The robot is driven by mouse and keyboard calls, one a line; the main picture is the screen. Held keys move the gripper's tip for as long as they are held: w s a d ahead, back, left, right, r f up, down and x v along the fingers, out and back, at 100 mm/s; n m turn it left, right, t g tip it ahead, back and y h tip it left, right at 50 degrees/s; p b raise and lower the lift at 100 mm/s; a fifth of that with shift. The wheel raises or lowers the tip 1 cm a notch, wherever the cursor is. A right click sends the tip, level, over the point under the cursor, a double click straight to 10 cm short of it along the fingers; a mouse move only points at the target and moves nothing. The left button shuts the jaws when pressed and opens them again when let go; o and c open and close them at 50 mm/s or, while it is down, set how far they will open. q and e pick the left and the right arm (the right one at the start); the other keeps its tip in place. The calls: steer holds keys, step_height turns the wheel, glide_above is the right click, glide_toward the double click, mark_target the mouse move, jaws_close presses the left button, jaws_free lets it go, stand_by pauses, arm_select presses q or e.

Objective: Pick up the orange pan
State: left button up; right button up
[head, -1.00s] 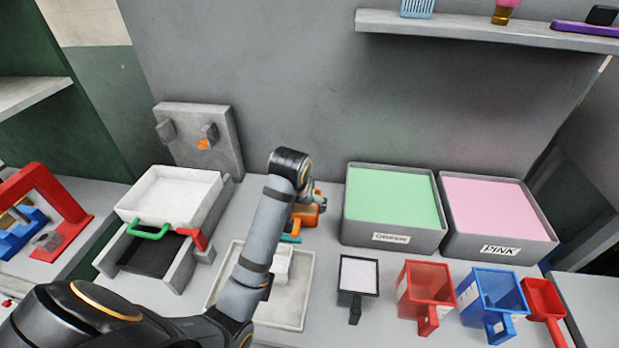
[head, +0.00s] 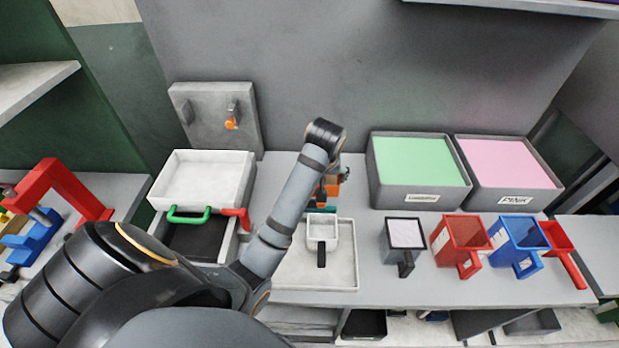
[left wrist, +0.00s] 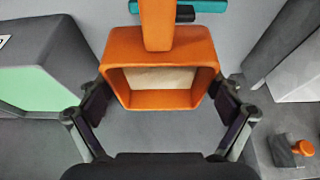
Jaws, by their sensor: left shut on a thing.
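The orange pan (left wrist: 161,45) is in the left wrist view, a square open box with a pale inside and a handle pointing away from my gripper. My left gripper (left wrist: 162,97) is shut on it, with one finger against each side wall. In the head view the pan (head: 334,188) is a small orange patch below my left gripper (head: 335,172), mostly hidden by the gripper and arm. I cannot tell whether it touches the table. My right gripper is not in view.
A teal item (head: 320,209) lies just in front of the pan. A white pan (head: 322,229) sits on a pale tray (head: 345,272). The green bin (head: 403,198) stands close to the right.

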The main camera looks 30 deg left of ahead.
arm_select(q)
steer(key=shift+w+a+f+p, duration=0.25)
steer(key=shift+w+a, duration=0.25)
steer(key=shift+a, duration=0.1)
steer(key=shift+w+a+f+p, duration=0.2)
steer(key=shift+w+a+f, duration=0.05)
steer(key=shift+w+a, duration=0.3)
steer(key=w+a+f, duration=0.2)
steer(key=w+a+f+p, duration=0.1)
steer(key=w+a+f, duration=0.1)
steer(key=a+f, duration=0.1)
steer(key=w+a+f+p, duration=0.1)
steer(key=w+a+f, duration=0.1)
steer(key=shift+w+a+f, duration=0.1)
steer(key=shift+a+f, duration=0.2)
steer(key=shift+f, duration=0.1)
steer(key=shift+w+a+f, duration=0.2)
steer(key=shift+a+f, duration=0.05)
steer(key=shift+f, duration=0.15)
step_height(320, 180, down, 2)
steer(key=shift+f+p, duration=0.2)
steer(key=shift+p, duration=0.55)
steer(key=shift+f, duration=0.35)
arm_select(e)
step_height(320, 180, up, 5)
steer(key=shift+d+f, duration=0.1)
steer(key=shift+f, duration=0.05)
